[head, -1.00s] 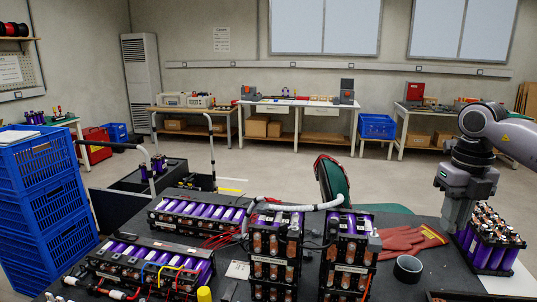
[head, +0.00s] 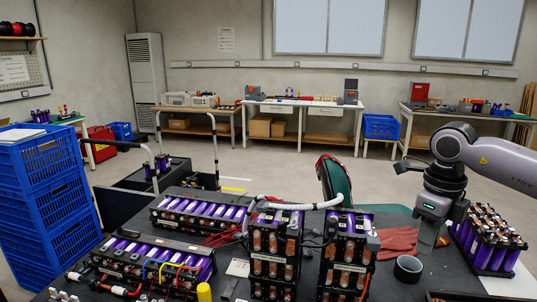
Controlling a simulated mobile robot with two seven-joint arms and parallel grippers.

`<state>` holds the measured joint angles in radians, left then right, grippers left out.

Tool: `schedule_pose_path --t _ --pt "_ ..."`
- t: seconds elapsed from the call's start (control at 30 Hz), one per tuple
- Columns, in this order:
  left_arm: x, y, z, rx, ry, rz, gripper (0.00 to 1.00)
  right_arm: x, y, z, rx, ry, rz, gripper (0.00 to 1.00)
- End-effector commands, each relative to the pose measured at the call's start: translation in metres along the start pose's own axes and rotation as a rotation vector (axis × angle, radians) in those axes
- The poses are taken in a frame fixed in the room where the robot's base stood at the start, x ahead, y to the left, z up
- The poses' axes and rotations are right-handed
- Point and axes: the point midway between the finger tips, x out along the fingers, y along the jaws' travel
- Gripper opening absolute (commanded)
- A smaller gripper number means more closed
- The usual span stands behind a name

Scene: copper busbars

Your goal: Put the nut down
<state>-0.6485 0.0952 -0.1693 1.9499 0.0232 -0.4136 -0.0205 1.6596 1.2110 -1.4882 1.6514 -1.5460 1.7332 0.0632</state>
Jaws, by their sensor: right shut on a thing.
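My right gripper (head: 427,240) hangs over the right part of the dark table, fingers pointing down. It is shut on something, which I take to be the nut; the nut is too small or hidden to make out. The gripper is in front of the red gloves (head: 397,240) and left of a purple battery pack (head: 487,243). I cannot tell how far above the table the fingertips are. My left gripper is out of view.
Two upright battery modules (head: 276,246) stand mid-table with a white hose (head: 290,205) over them. A black tape roll (head: 408,268) lies in front of the gloves. More purple modules (head: 200,211) fill the left. Blue crates (head: 45,200) are stacked at far left.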

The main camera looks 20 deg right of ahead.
Motion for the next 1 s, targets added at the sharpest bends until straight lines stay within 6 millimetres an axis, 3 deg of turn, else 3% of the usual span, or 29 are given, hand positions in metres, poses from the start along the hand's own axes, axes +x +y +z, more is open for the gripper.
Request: schedule_pose_path --t 0.5,1.0 --pt "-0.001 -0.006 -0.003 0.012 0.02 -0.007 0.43 0.037 0.076 0.045 -1.081 0.0 -0.014 0.0" --pt "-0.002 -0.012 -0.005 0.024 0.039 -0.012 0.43 0.073 0.154 0.063 -2.118 -0.006 -0.006 0.0"
